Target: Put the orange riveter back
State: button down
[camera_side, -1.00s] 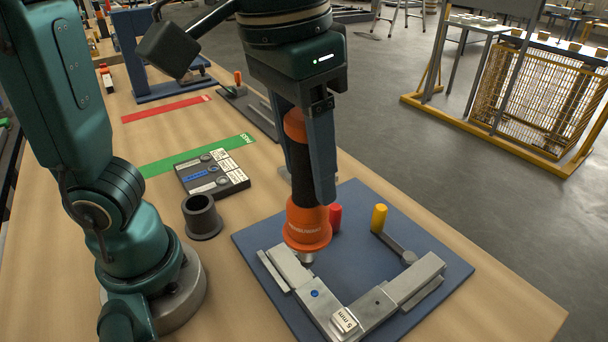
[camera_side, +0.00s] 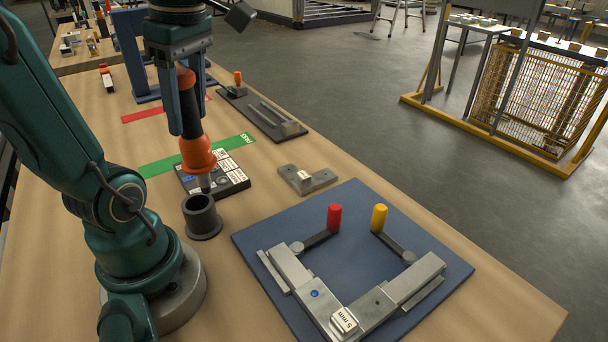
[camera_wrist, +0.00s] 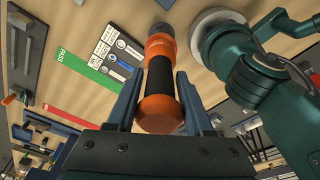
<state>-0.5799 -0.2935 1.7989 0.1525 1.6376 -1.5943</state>
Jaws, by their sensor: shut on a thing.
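The orange riveter (camera_side: 197,155) has a black grip and a metal nose pointing down. My gripper (camera_side: 188,125) is shut on its black grip and holds it upright above the table. In the side view its nose is just above the dark round holder cup (camera_side: 202,216), close to the rim; I cannot tell whether it is exactly centred. In the wrist view the riveter (camera_wrist: 159,85) lies between both fingers (camera_wrist: 155,100), and its nose end covers much of the cup.
A blue plate (camera_side: 330,267) carries a metal frame with red and yellow handles. A dark box with labels (camera_side: 232,183) lies right behind the cup. A grey metal bracket (camera_side: 307,179), green strip (camera_side: 165,165) and red strip (camera_side: 150,113) lie farther back.

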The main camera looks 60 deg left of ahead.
aim_at(185, 157)
jog(key=shift+s+a+r+n, duration=0.1)
jog(key=shift+s+a+n, duration=0.7)
jog(key=shift+a+n, duration=0.1)
jog(key=shift+a+f, duration=0.1)
jog(key=shift+f, duration=3.9)
jog(key=shift+f, duration=0.5)
jog(key=shift+c, duration=1.4)
grip_release()
